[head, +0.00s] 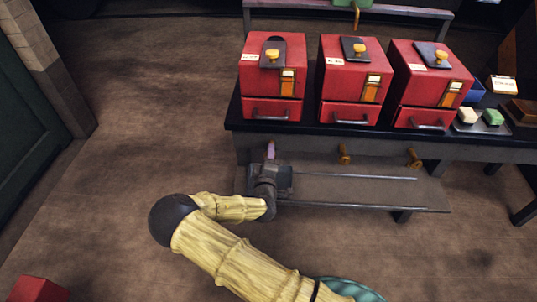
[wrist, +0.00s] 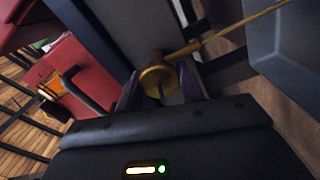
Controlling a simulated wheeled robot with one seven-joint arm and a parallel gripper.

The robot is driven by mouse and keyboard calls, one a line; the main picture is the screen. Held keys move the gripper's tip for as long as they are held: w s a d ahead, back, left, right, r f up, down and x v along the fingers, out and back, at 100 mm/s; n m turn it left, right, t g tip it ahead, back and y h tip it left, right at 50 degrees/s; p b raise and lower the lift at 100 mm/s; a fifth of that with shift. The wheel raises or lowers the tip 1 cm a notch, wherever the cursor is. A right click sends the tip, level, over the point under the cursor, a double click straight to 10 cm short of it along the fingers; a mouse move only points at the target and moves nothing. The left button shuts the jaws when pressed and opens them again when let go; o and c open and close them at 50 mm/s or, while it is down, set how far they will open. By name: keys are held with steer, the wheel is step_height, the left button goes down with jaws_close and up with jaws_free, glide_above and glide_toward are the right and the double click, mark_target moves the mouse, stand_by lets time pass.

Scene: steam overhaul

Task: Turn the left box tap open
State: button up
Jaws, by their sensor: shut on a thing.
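The left box (head: 255,75) is red with a drawer at its foot and stands on the dark bench. Its brass tap (wrist: 157,77) shows in the wrist view, with a thin brass bar running from it to the upper right. My gripper (wrist: 160,92) is shut on this tap, one purple-grey finger on each side. In the head view my gripper (head: 270,152) is at the bench's front, below the left box, and hides the left tap. I cannot tell how far the tap is turned.
The middle tap (head: 344,153) and right tap (head: 414,158) stick out under the middle red box (head: 350,80) and right red box (head: 428,80). A low rail shelf (head: 350,190) lies below. Open floor (head: 130,120) is at left.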

steer(key=shift+n, duration=1.6)
steer(key=o, duration=0.9)
steer(key=shift+w, duration=0.1)
steer(key=s+p, duration=0.1)
steer(key=s, duration=0.4)
steer(key=s+p, duration=0.1)
steer(key=s, duration=1.1)
steer(key=shift+s+a+p, duration=0.25)
steer(key=shift+a+p, duration=0.05)
steer(key=shift+p, duration=0.1)
